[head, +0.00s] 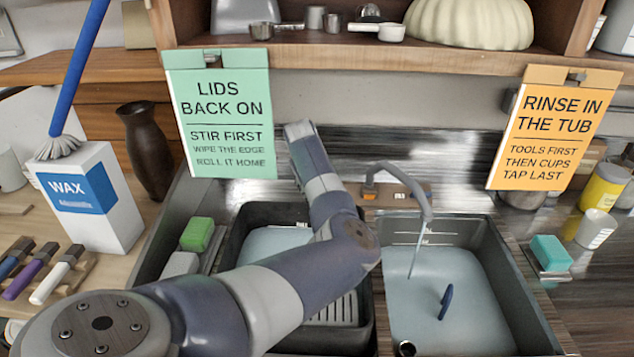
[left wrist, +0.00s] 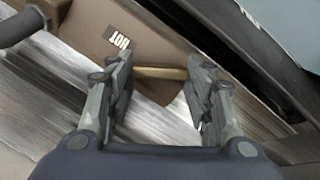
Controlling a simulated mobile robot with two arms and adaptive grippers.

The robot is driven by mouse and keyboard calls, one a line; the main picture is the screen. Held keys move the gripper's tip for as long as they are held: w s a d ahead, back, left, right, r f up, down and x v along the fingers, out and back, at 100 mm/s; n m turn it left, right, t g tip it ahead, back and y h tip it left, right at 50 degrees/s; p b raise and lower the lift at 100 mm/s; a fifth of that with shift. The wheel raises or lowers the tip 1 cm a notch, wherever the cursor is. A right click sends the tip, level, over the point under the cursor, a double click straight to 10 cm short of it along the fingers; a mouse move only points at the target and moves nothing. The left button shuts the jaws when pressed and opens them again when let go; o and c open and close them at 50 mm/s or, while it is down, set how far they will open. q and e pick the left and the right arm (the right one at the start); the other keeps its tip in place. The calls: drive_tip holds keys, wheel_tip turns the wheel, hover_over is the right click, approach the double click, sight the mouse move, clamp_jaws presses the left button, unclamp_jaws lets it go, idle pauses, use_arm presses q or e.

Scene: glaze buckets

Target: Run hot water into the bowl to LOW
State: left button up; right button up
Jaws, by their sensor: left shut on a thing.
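The tap (head: 405,185) has a curved grey spout on an orange-brown base, and a thin stream falls from it into the right sink bowl (head: 530,310). Pale blue water (head: 450,275) covers the bowl's floor; I see no readable LOW mark. In the left wrist view, my left gripper (left wrist: 163,75) is shut on a thin brass tap handle (left wrist: 160,73), beside a white HOT label (left wrist: 120,41). In the head view my left arm reaches to the back of the sink and its gripper is hidden. My right gripper is not in view.
A small dark blue thing (head: 446,301) sits in the right bowl. The dark left basin (head: 245,222) holds pale liquid and a grey rack. A green sponge (head: 197,234) and a teal sponge (head: 551,253) lie beside the sinks. A shelf (head: 450,60) with hanging signs overhangs the back.

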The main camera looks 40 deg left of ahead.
use_arm(q)
drive_tip(key=shift+n+p, duration=0.3)
drive_tip(key=shift+n, duration=0.3)
drive_tip(key=o, duration=1.1)
drive_tip(key=shift+c, duration=0.2)
drive_tip(key=v, duration=0.7)
drive_tip(key=shift+s+r, duration=0.2)
drive_tip(key=shift+s, duration=0.05)
